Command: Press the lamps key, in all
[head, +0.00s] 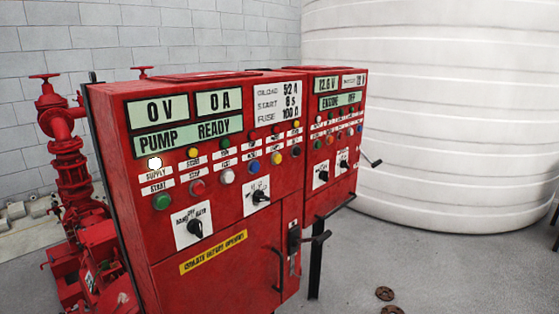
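The red pump control cabinet (225,245) stands at centre left, its displays reading 0 V, 0 A and PUMP READY. Below them is a row of lamps, with a glowing white lamp (155,163) at its left end. Most small labels are too blurred to tell which key is the lamps key. Neither gripper is in view.
A second red cabinet (338,145) with an engine display adjoins on the right. Red pipework (72,170) stands at left, a white tank (440,110) behind. Grey floor at front right is mostly clear.

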